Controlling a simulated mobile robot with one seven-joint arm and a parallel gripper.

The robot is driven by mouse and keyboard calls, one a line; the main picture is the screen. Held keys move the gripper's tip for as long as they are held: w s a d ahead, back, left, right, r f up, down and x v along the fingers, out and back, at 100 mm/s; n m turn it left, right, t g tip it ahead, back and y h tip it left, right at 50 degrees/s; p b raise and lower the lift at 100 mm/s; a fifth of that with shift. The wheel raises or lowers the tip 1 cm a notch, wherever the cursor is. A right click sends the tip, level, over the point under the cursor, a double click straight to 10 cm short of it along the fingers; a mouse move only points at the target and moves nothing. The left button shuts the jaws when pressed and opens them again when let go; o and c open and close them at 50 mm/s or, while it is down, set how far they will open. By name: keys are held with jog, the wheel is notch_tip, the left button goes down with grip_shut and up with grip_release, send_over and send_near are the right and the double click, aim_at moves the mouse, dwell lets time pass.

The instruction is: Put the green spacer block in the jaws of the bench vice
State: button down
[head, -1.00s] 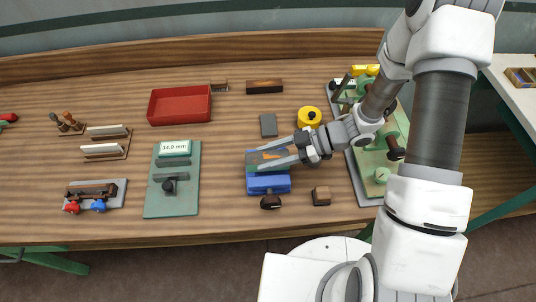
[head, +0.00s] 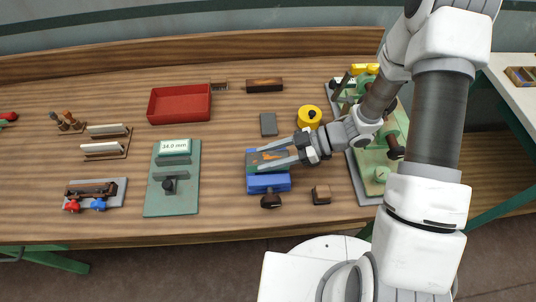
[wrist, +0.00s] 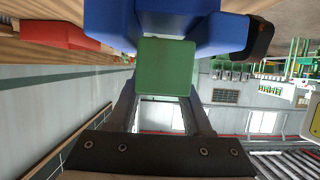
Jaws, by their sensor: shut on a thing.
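The bench vice is blue (head: 268,184) and stands near the front middle of the bench, with a dark handle end at its front. In the wrist view its blue body (wrist: 108,22) shows behind and to both sides of the green spacer block (wrist: 167,66). My gripper (head: 256,159) reaches in from the right over the vice, its two fingers pointing left. In the wrist view my gripper (wrist: 165,82) is shut on the green block. The block is at the vice jaws; my fingers partly hide the jaws, so I cannot tell how deep it sits.
A green plate with a 34.0 mm display (head: 175,147) lies left of the vice. A small brown block (head: 321,194) stands to its right. A grey block (head: 268,124), a yellow round part (head: 309,116) and a red tray (head: 180,103) lie behind. Bare bench separates them.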

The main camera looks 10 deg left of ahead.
jog(key=shift+f+b, duration=0.5)
jog(key=shift+f, duration=0.4)
jog(key=shift+c, duration=1.2)
grip_release()
jog(key=shift+f, duration=0.1)
jog(key=shift+r, duration=0.45)
jog(key=r, duration=0.4)
jog(key=shift+w+d, duration=0.1)
jog(key=shift+d, duration=0.25)
jog(key=d+r, duration=0.6)
jog(key=d, duration=0.5)
jog(key=shift+r+p, duration=0.15)
jog(key=shift+p, duration=0.25)
